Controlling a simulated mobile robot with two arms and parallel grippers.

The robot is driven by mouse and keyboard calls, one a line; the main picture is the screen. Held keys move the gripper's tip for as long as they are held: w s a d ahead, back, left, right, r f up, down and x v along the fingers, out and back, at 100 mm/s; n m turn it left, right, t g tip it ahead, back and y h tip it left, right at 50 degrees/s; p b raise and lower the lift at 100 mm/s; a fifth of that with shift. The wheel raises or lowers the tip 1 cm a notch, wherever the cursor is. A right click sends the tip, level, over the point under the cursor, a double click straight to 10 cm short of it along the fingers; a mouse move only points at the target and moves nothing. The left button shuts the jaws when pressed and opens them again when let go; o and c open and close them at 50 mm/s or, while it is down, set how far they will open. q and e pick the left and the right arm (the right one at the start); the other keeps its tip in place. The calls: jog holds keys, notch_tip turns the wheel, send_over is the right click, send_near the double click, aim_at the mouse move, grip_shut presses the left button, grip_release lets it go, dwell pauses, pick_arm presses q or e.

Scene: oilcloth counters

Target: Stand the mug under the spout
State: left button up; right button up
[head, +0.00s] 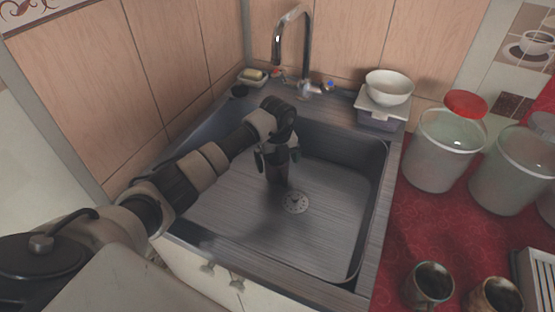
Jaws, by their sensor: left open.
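The chrome tap (308,45) rises at the back rim of the sink, its curved spout hanging toward the basin. Two dark, speckled mugs stand upright on the red oilcloth at the bottom right, a left mug (430,284) and a right mug (494,297), the right one cut by the frame edge. My left gripper (278,160) points down into the sink, in front of the tap and far from both mugs. Its fingers are spread; a dark patch shows between and below them, and I cannot tell if it is shadow or an object. My right gripper is out of view.
The steel sink (330,250) has a drain (295,202) and open floor to the right. A white bowl (389,86) sits on a lidded box (382,115) at the back right. Clear canisters (443,150) line the red counter (420,225). A soap dish (253,78) sits back left.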

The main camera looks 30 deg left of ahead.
pick_arm(q)
jog(key=shift+r, duration=0.2)
notch_tip(320, 180, up, 7)
jog(key=shift+r, duration=0.2)
dwell(0.4)
